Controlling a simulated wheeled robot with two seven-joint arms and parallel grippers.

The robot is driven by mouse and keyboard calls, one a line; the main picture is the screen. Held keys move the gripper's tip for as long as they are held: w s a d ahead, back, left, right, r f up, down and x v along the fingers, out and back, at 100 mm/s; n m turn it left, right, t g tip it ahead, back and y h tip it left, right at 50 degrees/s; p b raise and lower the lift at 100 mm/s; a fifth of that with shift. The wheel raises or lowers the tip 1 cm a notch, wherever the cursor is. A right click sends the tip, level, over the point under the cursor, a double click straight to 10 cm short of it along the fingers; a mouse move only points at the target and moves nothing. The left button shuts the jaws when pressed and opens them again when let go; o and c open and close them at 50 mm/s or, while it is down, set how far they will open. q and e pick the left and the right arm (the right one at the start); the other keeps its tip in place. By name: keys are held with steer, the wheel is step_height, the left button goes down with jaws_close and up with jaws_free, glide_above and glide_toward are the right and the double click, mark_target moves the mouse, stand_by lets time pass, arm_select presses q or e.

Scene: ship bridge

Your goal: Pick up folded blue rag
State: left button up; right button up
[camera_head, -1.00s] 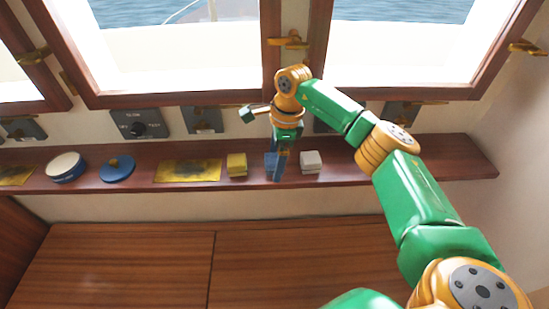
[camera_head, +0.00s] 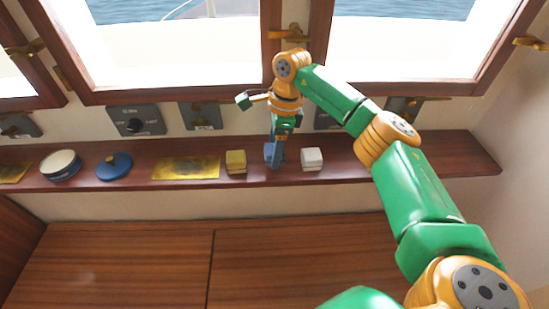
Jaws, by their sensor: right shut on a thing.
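The folded blue rag (camera_head: 269,152) is at the wooden shelf, between a yellow block and a white block. My right gripper (camera_head: 276,155) comes down on it from above and is shut on it. The fingers hide part of the rag, and I cannot tell whether it is clear of the shelf. My left gripper is not in view.
The narrow wooden shelf (camera_head: 400,162) runs below the windows. On it are a yellow folded block (camera_head: 236,162), a white block (camera_head: 312,159), a yellow plate (camera_head: 186,168), a blue lid (camera_head: 114,167) and a round tin (camera_head: 61,165). The shelf's right end is clear.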

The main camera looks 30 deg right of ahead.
steer(key=s+a+r+b, duration=0.3)
steer(key=s+a+r, duration=0.7)
steer(key=shift+r, duration=0.35)
